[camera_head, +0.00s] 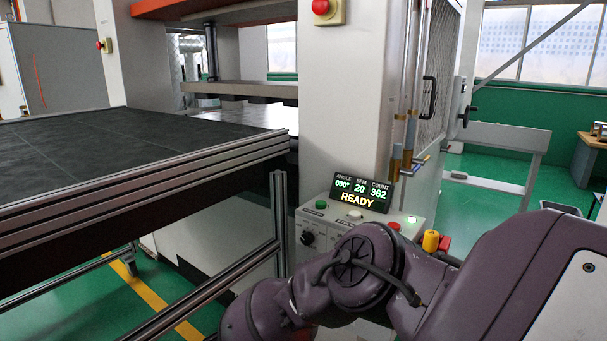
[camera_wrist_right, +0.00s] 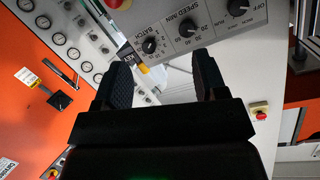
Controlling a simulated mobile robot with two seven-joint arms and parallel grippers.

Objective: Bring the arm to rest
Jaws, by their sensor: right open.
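My right arm (camera_head: 370,270) reaches in from the lower right in the head view, bent in front of the control panel (camera_head: 334,224). Its gripper is hidden there. In the right wrist view my right gripper (camera_wrist_right: 163,78) is open, with two dark fingers apart and nothing between them. Beyond the fingers is a grey panel with black knobs (camera_wrist_right: 188,29) marked with speed and batch scales. The image is tilted, and I cannot tell how far the fingers are from it. My left gripper is not in view.
A display (camera_head: 361,192) reads READY above the panel. A dark-topped table with metal rails (camera_head: 150,165) stands at left. A white press column (camera_head: 345,100) with a red button (camera_head: 321,6) rises behind. Gauges (camera_wrist_right: 59,38) and an orange panel (camera_wrist_right: 30,110) show in the wrist view.

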